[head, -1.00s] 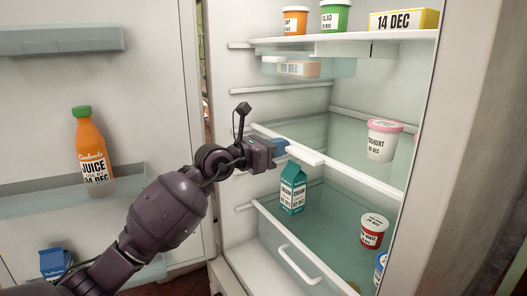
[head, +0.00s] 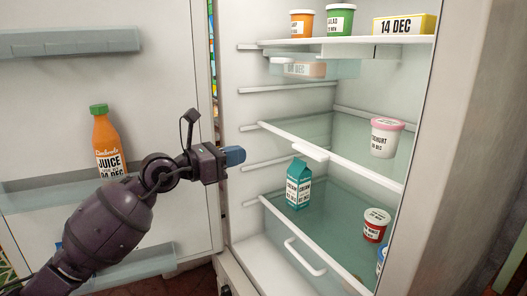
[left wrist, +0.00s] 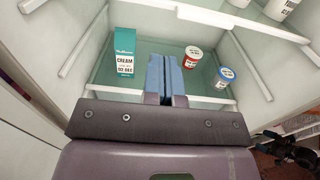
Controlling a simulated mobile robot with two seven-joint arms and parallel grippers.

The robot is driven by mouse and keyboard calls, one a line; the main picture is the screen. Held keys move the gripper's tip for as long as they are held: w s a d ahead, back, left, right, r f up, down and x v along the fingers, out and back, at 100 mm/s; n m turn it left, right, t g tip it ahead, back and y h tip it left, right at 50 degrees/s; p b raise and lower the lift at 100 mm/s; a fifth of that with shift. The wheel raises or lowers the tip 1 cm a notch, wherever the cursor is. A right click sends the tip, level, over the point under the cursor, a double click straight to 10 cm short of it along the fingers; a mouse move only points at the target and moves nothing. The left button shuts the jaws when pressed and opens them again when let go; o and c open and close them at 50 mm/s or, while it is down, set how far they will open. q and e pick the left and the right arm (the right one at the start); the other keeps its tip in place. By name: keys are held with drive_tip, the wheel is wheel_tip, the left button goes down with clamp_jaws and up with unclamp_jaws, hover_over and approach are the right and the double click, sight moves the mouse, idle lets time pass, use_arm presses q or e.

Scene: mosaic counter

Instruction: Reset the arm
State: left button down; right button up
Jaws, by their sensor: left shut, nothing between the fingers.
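My left arm comes in from the left in the head view. Its gripper (head: 236,156) is in front of the open fridge, near the gap between door and shelves. Its blue fingers are shut together with nothing between them, and they also show in the left wrist view (left wrist: 166,76). A teal cream carton (head: 299,184) stands upright on a lower glass shelf, apart from the gripper; it also shows in the left wrist view (left wrist: 125,52). My right gripper is not seen in the head view.
The open door at left holds an orange juice bottle (head: 106,142) in a door shelf (head: 60,190). A yoghurt tub (head: 385,138) stands on the middle shelf, a red-labelled tub (head: 375,225) lower down. A yellow box (head: 403,24) and tubs stand on top. A drawer handle (head: 304,257) sticks out below.

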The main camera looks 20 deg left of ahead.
use_arm(q)
wheel_tip(320, 180, up, 5)
drive_tip(key=s+n+t+h, duration=0.2)
drive_tip(key=n+h, duration=0.2)
drive_tip(key=s+a+f+n+t+y, duration=0.1)
drive_tip(key=s+a+f+n+y, duration=0.15)
drive_tip(key=f+n+y, duration=0.8)
drive_tip(key=s+a+f+n+t+y, duration=0.1)
drive_tip(key=s+f+n+t+y, duration=0.15)
drive_tip(key=f+n, duration=1.45)
drive_tip(key=s+d+f+n+g+y, duration=0.2)
drive_tip(key=s+f+n+g, duration=0.6)
drive_tip(key=s+f, duration=1.4)
drive_tip(key=s+d+n, duration=0.1)
drive_tip(key=s+n, duration=0.2)
drive_tip(key=shift+g, duration=0.35)
